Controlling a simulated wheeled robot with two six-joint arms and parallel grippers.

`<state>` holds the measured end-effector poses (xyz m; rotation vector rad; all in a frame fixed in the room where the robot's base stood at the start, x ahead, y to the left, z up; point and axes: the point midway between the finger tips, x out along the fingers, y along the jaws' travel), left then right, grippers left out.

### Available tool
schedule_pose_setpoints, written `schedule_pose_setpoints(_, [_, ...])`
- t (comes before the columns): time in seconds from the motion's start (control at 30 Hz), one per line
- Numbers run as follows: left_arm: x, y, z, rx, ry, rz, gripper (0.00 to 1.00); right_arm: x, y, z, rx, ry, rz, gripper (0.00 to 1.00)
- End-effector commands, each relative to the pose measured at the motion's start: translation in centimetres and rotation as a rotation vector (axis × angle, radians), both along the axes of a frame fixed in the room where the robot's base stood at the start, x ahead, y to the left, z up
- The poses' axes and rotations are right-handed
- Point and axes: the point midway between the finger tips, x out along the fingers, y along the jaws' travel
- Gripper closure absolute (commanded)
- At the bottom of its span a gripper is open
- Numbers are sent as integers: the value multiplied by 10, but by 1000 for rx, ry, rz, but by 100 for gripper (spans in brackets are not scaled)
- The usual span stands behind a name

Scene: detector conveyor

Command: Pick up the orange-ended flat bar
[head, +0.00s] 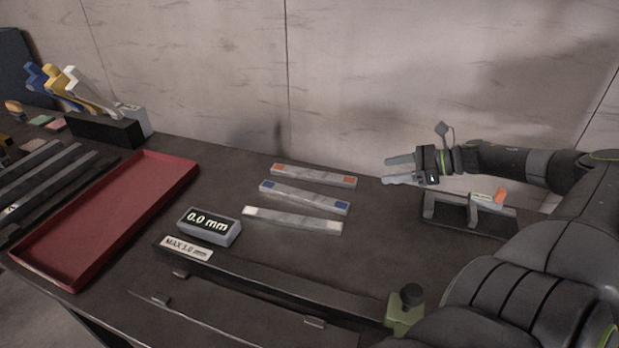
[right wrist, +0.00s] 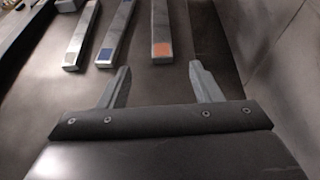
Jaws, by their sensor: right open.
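The orange-ended flat bar (head: 313,175) lies on the dark table, the farthest of three bars and closest to the wall. In the right wrist view its near orange end (right wrist: 162,50) is ahead of my right gripper, between the lines of the two fingers. My right gripper (head: 385,170) is open and empty, above the table to the right of the bar, with its fingers pointing left toward it. It touches no bar. A blue-ended bar (head: 304,197) and a white-ended bar (head: 292,220) lie nearer, roughly parallel. My left gripper is not in view.
A display reading 0.0 mm (head: 209,226) stands left of the bars. A red tray (head: 160,172) is further left. A dark rail marked MAX (head: 290,285) runs in front. A dark stand (head: 470,214) is at the right. The wall (head: 350,90) rises close behind the bars.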

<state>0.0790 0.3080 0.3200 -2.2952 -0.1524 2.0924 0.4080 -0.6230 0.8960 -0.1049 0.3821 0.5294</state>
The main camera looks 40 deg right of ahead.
Motion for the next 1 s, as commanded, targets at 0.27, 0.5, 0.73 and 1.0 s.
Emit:
schedule_pose_setpoints(0.27, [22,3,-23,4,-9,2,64,42,25,-24,1,-6,2,42])
schedule_pose_setpoints(0.5, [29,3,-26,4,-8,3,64,64,37,-32,0,-4,0,42])
schedule_pose_setpoints(0.73, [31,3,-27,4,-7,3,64,70,41,-34,1,-3,-1,42])
schedule_pose_setpoints(1.0, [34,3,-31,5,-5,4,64,94,54,-45,2,-6,-1,42])
